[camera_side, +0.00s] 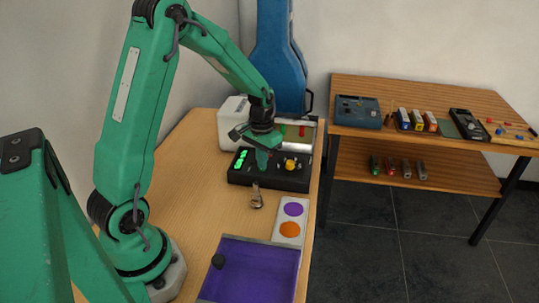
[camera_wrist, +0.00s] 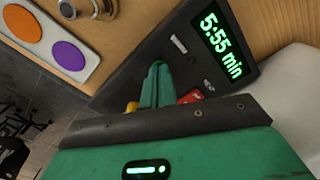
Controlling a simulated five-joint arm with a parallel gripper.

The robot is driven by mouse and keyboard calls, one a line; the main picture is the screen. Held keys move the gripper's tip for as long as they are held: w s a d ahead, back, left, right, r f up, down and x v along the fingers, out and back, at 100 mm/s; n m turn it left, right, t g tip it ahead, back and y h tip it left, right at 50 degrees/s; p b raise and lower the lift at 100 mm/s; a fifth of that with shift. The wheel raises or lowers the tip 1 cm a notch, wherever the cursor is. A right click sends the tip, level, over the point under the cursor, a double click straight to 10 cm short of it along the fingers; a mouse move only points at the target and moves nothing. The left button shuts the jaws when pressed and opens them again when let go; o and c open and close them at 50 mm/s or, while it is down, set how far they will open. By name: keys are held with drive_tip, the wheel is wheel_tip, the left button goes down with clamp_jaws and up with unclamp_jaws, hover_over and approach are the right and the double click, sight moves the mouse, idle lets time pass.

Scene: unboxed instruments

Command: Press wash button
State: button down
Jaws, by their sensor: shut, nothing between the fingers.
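My green gripper (camera_side: 262,168) is shut and empty, pointing down over the black control panel (camera_side: 239,178). In the wrist view my fingers (camera_wrist: 158,68) hide part of the panel (camera_wrist: 125,72). I cannot tell whether the tip touches it. The panel bears a green display (camera_wrist: 221,45) reading 5:55 min, a pale bar-shaped part (camera_wrist: 179,43), a red part (camera_wrist: 191,97) beside my fingers and a yellow knob (camera_side: 291,164). A white plate (camera_side: 287,239) nearby holds a purple button (camera_side: 293,209) and an orange button (camera_side: 290,229). No wash label is readable.
A white box (camera_side: 232,125) stands behind the panel, with a blue case (camera_side: 277,60) beyond. A small metal fitting (camera_side: 256,197) and a purple tray (camera_side: 250,268) with a dark knob lie nearer. A shelf table (camera_side: 430,95) with instruments stands right. The wooden table's left part is clear.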

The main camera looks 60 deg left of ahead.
drive_tip(key=shift+r, duration=3.45)
drive_tip(key=s+d+r+m+t, duration=0.1)
drive_tip(key=s+d+r+t, duration=0.1)
drive_tip(key=s+d+r, duration=0.4)
drive_tip(key=s+d+r+m+t, duration=0.2)
drive_tip(key=s+d+r, duration=0.4)
drive_tip(key=s, duration=0.5)
drive_tip(key=shift+d+r+t, duration=0.4)
drive_tip(key=shift+d+t, duration=0.4)
drive_tip(key=shift+d, duration=0.1)
